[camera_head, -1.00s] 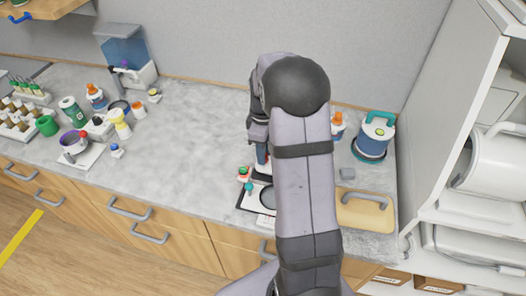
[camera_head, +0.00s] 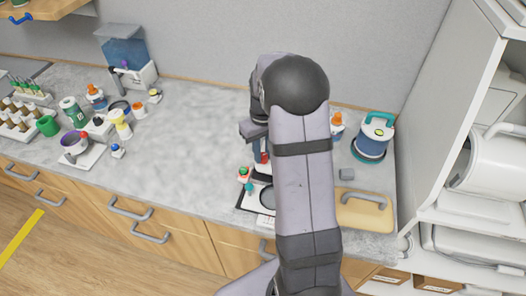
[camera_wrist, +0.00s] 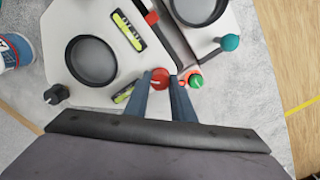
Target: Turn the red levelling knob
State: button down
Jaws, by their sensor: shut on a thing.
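The red levelling knob (camera_wrist: 160,76) shows in the wrist view at the near edge of a white device (camera_wrist: 112,20). My gripper (camera_wrist: 161,84) has one finger on each side of the knob and is shut on it. The device carries a dark-rimmed round dish (camera_wrist: 92,61), yellow-green level vials (camera_wrist: 128,30) and a black knob (camera_wrist: 56,94). A green knob (camera_wrist: 196,81) stands just right of my fingers. In the head view my arm hides most of the device, and the grip itself cannot be made out.
A teal ball knob (camera_wrist: 230,42) is close by on the right. In the head view a teal-handled container (camera_head: 373,140) and a tan board (camera_head: 364,214) lie right of my arm. Bottles and racks crowd the left counter. The counter (camera_head: 185,130) between is clear.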

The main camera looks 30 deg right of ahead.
aim_at(263, 155)
jog(key=m, duration=0.4)
jog(key=shift+m, duration=0.3)
jog(key=m, duration=0.4)
jog(key=shift+m, duration=0.3)
jog(key=m, duration=0.4)
jog(key=shift+m+p, duration=0.3)
jog(key=shift+m, duration=2.1)
jog(key=c, duration=1.5)
grip_release()
jog(key=shift+r, duration=0.1)
jog(key=shift+r+b, duration=1.15)
jog(key=shift+r, duration=2.45)
